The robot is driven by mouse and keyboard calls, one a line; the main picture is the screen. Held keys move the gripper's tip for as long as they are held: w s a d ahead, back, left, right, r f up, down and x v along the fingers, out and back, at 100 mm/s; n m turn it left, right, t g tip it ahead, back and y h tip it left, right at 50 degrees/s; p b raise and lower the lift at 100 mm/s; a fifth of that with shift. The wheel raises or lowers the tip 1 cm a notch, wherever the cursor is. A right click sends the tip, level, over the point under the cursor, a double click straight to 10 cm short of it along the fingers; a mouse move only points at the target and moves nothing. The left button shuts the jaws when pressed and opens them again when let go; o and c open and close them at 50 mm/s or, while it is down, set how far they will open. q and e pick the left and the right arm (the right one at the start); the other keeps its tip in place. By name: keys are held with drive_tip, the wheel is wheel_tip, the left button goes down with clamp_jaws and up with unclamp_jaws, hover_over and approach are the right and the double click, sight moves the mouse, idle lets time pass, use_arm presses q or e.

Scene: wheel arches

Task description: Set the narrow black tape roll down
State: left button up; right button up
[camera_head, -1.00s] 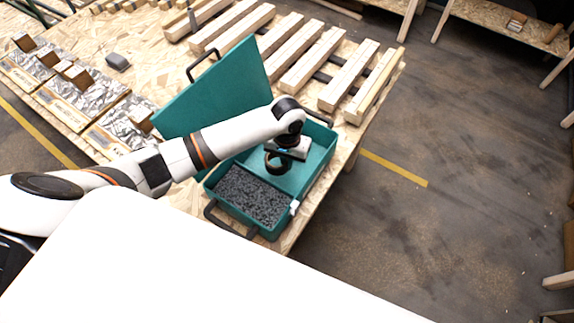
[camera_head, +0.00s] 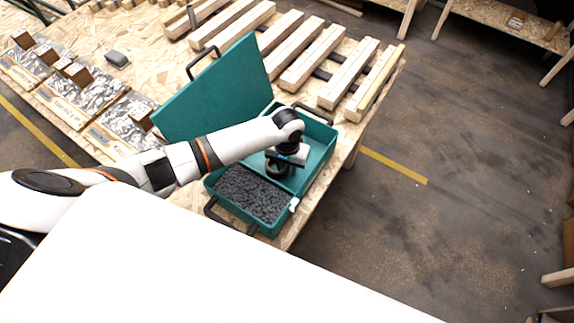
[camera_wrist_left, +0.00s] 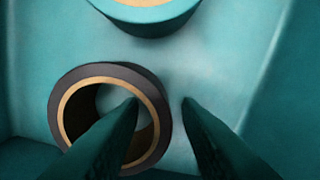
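The narrow black tape roll (camera_wrist_left: 110,118) has a tan core and sits on the floor of the green case's clear compartment (camera_head: 318,152). In the head view the roll (camera_head: 279,170) is partly covered by my left gripper (camera_head: 283,161). In the left wrist view, my left gripper (camera_wrist_left: 160,103) has one finger inside the ring and the other outside its right side. The fingers are apart, with a gap visible between them and the roll's wall. My right gripper is not in view.
A teal roll with a tan core (camera_wrist_left: 145,12) lies close by in the case. The case's other compartment holds dark grey foam (camera_head: 252,194). The lid (camera_head: 215,92) stands open. Wooden slats (camera_head: 312,58) and foil-lined trays (camera_head: 82,88) share the table.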

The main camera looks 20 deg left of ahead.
sight(287, 167)
use_arm(q)
wheel_tip(287, 167, up, 12)
drive_tip(key=shift+r, duration=0.15)
idle(0.4)
idle(0.5)
